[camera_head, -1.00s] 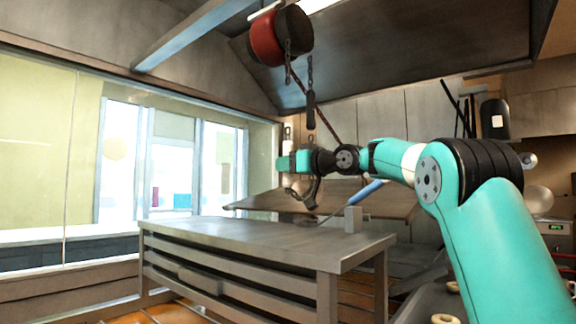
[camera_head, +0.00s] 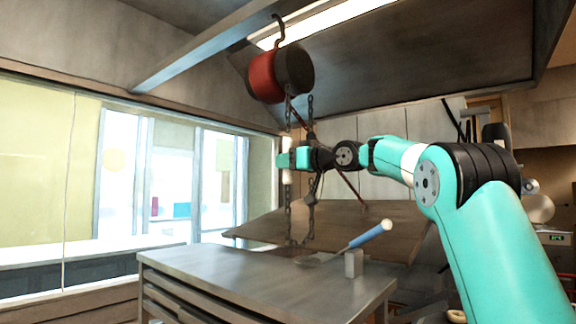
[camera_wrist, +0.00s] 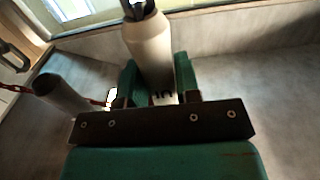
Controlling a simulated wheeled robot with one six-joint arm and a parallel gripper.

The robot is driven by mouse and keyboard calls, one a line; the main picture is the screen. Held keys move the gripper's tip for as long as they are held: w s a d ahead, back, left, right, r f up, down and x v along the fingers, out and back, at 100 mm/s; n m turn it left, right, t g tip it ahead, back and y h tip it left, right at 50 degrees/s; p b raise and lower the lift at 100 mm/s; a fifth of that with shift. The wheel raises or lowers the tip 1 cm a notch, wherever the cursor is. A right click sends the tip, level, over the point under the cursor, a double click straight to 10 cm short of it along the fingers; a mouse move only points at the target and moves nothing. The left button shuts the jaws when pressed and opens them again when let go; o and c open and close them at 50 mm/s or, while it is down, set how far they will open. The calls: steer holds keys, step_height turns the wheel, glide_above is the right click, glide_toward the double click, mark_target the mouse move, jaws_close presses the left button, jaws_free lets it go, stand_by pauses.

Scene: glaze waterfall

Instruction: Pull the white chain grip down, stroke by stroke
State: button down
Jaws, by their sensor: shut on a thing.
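The white chain grip (camera_head: 287,177) hangs upright at the left chain, below the red and black hoist (camera_head: 280,75). My gripper (camera_head: 286,160) is shut around it, with white showing above and below the jaws. In the wrist view the pale grip (camera_wrist: 149,45) stands between the green fingers of my gripper (camera_wrist: 155,90); the part inside the jaws is hidden. The right chain (camera_head: 310,110) passes behind my wrist. A darker grey grip (camera_wrist: 62,94) shows to the left in the wrist view, apart from my fingers.
A grey metal table (camera_head: 265,280) stands below, with a small block (camera_head: 353,263) and a blue-handled ladle (camera_head: 370,236) near it. A tilted brown panel (camera_head: 380,228) lies behind. Windows (camera_head: 165,175) line the left, and a large dark hood (camera_head: 400,60) hangs overhead.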

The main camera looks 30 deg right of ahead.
mark_target(292, 146)
step_height(292, 146, up, 4)
steer(key=shift+f+p, duration=0.1)
steer(key=shift+p, duration=1)
step_height(292, 146, down, 18)
steer(key=b, duration=1.6)
step_height(292, 146, up, 18)
steer(key=p, duration=1.5)
steer(key=shift+p, duration=0.3)
steer(key=shift+f, duration=0.15)
